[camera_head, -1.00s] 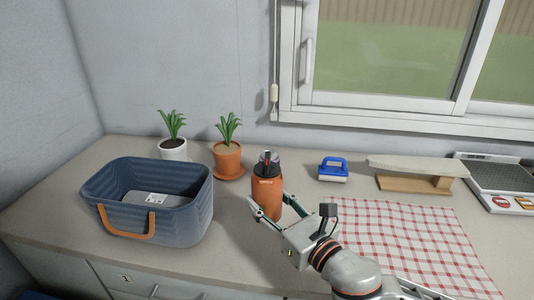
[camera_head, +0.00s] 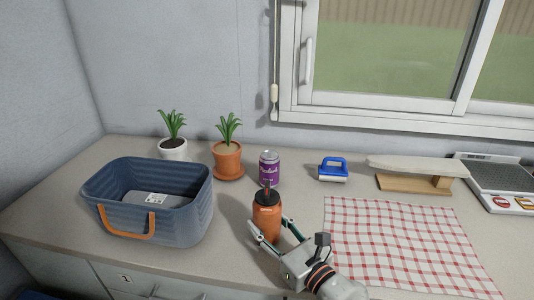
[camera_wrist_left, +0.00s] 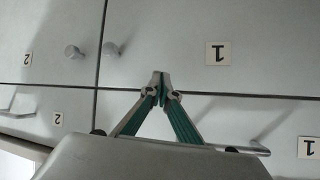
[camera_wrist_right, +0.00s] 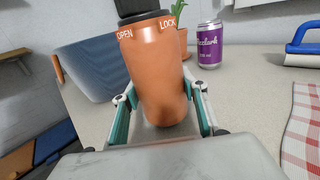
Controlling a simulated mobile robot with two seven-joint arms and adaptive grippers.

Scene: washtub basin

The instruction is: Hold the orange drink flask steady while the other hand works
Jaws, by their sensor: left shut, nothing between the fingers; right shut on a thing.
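The orange drink flask (camera_head: 266,221) with a dark cap stands near the counter's front edge, right of the blue basin. My right gripper (camera_head: 268,238) is shut on its body, one finger on each side. In the right wrist view the flask (camera_wrist_right: 158,75) fills the middle, looks slightly tilted, and shows the words OPEN and LOCK near its top. It cannot be told whether its base touches the counter. My left gripper (camera_wrist_left: 160,76) is shut and empty, in front of the cabinet fronts below; it is not in the head view.
A purple can (camera_head: 269,169) stands behind the flask. The blue basin (camera_head: 185,226) is to the left, holding a grey object. Two potted plants (camera_head: 229,160), a blue-handled brush (camera_head: 333,170) and a wooden stand (camera_head: 415,184) are at the back. A checkered cloth (camera_head: 400,240) lies right.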

